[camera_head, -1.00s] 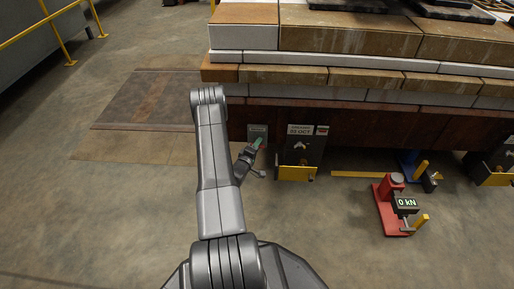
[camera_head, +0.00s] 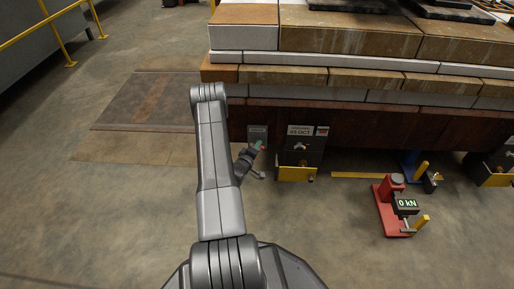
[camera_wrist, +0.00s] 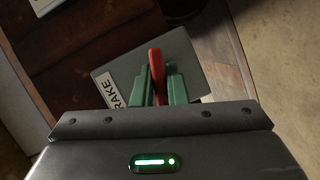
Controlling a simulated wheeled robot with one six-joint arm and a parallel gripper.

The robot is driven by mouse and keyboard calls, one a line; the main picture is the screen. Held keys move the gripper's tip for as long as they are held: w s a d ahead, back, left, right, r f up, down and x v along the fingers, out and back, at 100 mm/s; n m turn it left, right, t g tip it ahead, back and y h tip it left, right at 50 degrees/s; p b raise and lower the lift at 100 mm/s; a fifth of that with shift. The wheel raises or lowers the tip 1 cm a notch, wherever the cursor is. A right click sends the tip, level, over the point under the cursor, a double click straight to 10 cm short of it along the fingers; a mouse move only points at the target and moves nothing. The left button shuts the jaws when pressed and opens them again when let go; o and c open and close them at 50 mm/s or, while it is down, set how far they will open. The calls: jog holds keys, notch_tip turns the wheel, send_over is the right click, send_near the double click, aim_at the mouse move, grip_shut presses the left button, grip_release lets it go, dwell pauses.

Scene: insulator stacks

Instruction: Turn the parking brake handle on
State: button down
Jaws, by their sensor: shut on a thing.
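The red parking brake handle (camera_wrist: 156,62) shows in the wrist view, standing in front of a grey plate (camera_wrist: 190,58). A white label (camera_wrist: 122,90) on the plate reads "RAKE" in its visible part. My gripper (camera_wrist: 160,85) has green fingers on both sides of the handle and is shut on it. In the head view my gripper (camera_head: 259,146) is at the small grey plate (camera_head: 257,131) on the low brown side of the stack's base. The handle is too small to make out well there.
Right of my gripper is a dark box with a yellow front (camera_head: 297,173). A red stand (camera_head: 391,207) with a "0 kN" display is farther right.

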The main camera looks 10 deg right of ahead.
jog(key=m+y, duration=0.1)
jog(key=m, duration=0.2)
jog(key=m+y, duration=0.2)
jog(key=shift+m+g+b, duration=0.3)
jog(key=shift+m+y, duration=0.9)
jog(key=shift+m, duration=0.3)
jog(key=m+y, duration=0.2)
jog(key=m, duration=0.1)
jog(key=shift+t, duration=0.4)
jog(key=m+t+y, duration=0.1)
jog(key=m+y, duration=0.1)
jog(key=m, duration=0.1)
jog(key=m+y, duration=0.1)
jog(key=m, duration=0.1)
jog(key=shift+m+t, duration=0.3)
jog(key=shift+t, duration=0.1)
jog(key=m+t+y, duration=0.1)
jog(key=m, duration=0.2)
jog(key=shift+m+t, duration=0.3)
jog(key=shift+m+t+y, duration=0.4)
jog(key=shift+m+t, duration=0.1)
jog(key=shift+m, duration=0.8)
